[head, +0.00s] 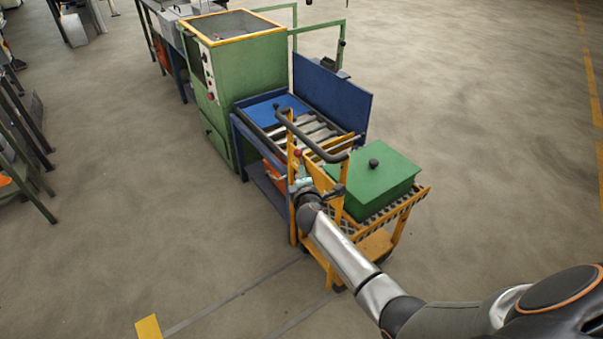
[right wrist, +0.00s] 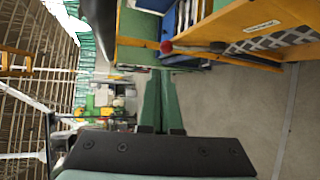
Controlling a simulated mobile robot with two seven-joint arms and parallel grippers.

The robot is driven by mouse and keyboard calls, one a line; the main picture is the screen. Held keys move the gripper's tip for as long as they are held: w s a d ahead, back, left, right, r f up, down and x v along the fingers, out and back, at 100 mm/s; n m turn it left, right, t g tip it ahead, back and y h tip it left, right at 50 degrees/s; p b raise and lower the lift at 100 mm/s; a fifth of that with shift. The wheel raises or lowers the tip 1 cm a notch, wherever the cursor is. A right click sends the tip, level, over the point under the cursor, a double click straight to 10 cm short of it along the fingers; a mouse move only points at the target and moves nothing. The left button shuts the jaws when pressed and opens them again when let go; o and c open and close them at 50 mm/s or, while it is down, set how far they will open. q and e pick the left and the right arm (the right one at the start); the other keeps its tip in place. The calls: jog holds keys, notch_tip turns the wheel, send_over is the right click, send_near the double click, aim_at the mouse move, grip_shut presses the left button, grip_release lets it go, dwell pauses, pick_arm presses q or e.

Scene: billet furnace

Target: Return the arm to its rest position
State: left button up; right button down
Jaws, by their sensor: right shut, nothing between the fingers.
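My right arm comes in from the lower right in the head view. Its gripper (head: 303,184) is beside the yellow cart (head: 376,247), close to the cart's near upright post. I cannot tell whether it touches the post. In the right wrist view the gripper (right wrist: 162,131) is shut with nothing held. A red knob (right wrist: 166,47) on a dark lever shows near the yellow frame there; it also shows in the head view (head: 297,153). My left gripper is not in view.
A green lidded box (head: 371,178) sits on the cart. Behind it stand a blue roller table (head: 240,137) with an upright blue panel (head: 333,96) and a green machine (head: 250,66). An orange bin (head: 274,176) is under the table. Open floor lies left and right.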

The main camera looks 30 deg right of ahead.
dwell(0.3)
jog(key=s+a+f+m+g+y, duration=0.1)
jog(key=s+a+f+m+y, duration=0.2)
jog(key=s+f, duration=0.55)
jog(key=s+a+f+m+g+y, duration=0.1)
jog(key=s+a+m, duration=0.4)
jog(key=s, duration=0.8)
jog(key=s+a+f+m+g+y, duration=0.2)
jog(key=s+a+f+m+y, duration=0.1)
jog(key=s+a, duration=0.6)
jog(key=s+m+y, duration=0.1)
jog(key=s+m, duration=0.1)
jog(key=s, duration=0.2)
jog(key=shift+s+f+y, duration=0.2)
jog(key=shift+y, duration=0.1)
